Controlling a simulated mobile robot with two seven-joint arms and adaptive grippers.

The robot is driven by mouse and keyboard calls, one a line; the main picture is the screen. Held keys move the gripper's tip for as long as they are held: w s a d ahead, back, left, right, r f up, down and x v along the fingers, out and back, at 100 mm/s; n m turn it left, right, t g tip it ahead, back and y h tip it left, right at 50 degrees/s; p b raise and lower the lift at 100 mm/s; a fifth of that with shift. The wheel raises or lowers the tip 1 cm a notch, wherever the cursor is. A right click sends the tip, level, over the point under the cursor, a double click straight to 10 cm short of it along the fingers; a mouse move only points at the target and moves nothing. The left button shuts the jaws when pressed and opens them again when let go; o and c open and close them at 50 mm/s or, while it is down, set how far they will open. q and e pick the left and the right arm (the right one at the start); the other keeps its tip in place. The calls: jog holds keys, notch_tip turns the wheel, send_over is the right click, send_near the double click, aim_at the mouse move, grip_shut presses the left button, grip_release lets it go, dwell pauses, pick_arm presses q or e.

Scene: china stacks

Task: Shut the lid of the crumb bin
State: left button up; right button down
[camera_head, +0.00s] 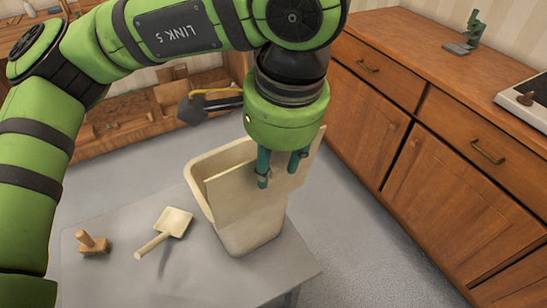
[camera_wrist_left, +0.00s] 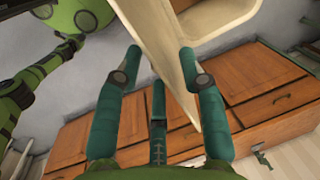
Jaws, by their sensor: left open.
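The crumb bin (camera_head: 252,238) is a cream, tapered box standing on a low grey table (camera_head: 110,275). Its lid (camera_head: 228,192) is a flat cream panel standing steeply up from the bin, and the opening shows behind it. My left gripper (camera_head: 278,175) points down at the lid with its fingers apart. In the left wrist view the lid (camera_wrist_left: 165,45) is seen edge-on, reaching between the open fingers (camera_wrist_left: 160,65); I cannot tell whether they touch it. The bin's rim (camera_wrist_left: 222,30) shows at the top of that view. My right gripper is not in view.
A cream scoop (camera_head: 173,222) and a small wooden stamp-like block (camera_head: 92,243) lie on the table left of the bin. Wooden cabinets (camera_head: 440,190) line the right side. A wooden shelf (camera_head: 125,120) stands behind. Grey floor is clear between.

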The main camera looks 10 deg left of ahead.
pick_arm(q)
jog(key=shift+f, duration=0.2)
grip_shut()
jog(key=shift+a, duration=0.1)
jog(key=shift+w+a+r+g+h, duration=0.15)
jog(key=shift+w+a+g+h, duration=0.3)
jog(key=shift+w, duration=0.2)
jog(key=w+a+g+h, duration=0.3)
jog(key=w+a+g, duration=0.1)
jog(key=w+a, duration=0.1)
jog(key=shift+w+a+f+h+p, duration=0.35)
jog(key=shift+w+a+f, duration=0.05)
jog(key=shift+w, duration=0.4)
jog(key=shift+g, duration=0.25)
